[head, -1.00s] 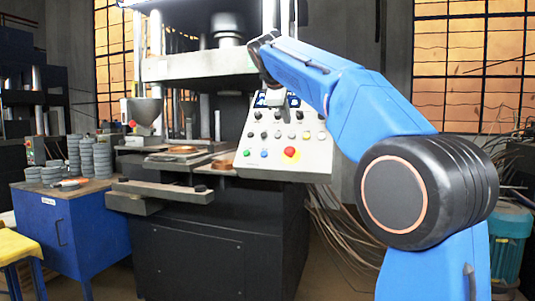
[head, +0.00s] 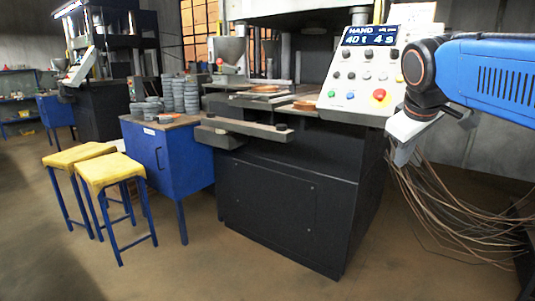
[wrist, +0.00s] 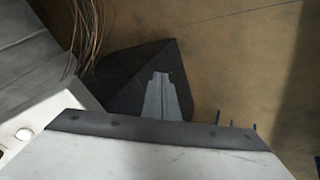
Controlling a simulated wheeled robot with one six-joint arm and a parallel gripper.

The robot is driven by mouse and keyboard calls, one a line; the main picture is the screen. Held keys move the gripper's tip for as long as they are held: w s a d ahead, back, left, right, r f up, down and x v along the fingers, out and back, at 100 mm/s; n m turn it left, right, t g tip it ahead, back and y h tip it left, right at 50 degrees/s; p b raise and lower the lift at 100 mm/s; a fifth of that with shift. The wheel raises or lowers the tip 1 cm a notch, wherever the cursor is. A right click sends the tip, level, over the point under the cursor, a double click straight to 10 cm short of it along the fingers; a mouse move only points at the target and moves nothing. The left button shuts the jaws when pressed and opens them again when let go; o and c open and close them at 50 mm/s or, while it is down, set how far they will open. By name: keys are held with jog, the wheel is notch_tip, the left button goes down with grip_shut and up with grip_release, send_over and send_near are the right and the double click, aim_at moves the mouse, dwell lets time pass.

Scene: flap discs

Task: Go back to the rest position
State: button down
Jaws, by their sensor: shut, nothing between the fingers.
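My gripper (head: 402,158) hangs at the end of my blue arm at the right of the head view, pointing down. It is in front of the right side of the press and just below the control panel (head: 362,72). In the wrist view, its grey fingers (wrist: 161,80) are together with nothing between them. Below them in that view are the dark press body and the brown floor.
The black press (head: 290,200) stands in the middle. Left of it, a blue cabinet (head: 190,165) holds stacks of grey discs (head: 185,95). Two yellow-topped stools (head: 110,170) stand farther left. Loose cables (head: 450,215) lie at the right. The front floor is clear.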

jog(key=s+a+f+m+y, duration=0.1)
jog(key=s+f+m, duration=0.1)
jog(key=s+f, duration=0.8)
jog(key=s+a+f+m+g+y, duration=0.1)
jog(key=s+a+f+m, duration=0.1)
jog(key=s+f, duration=0.8)
notch_tip(320, 180, down, 6)
jog(key=shift+s+r+m, duration=0.1)
jog(key=shift+s+m, duration=0.3)
jog(key=shift+m, duration=0.4)
jog(key=shift+a, duration=0.1)
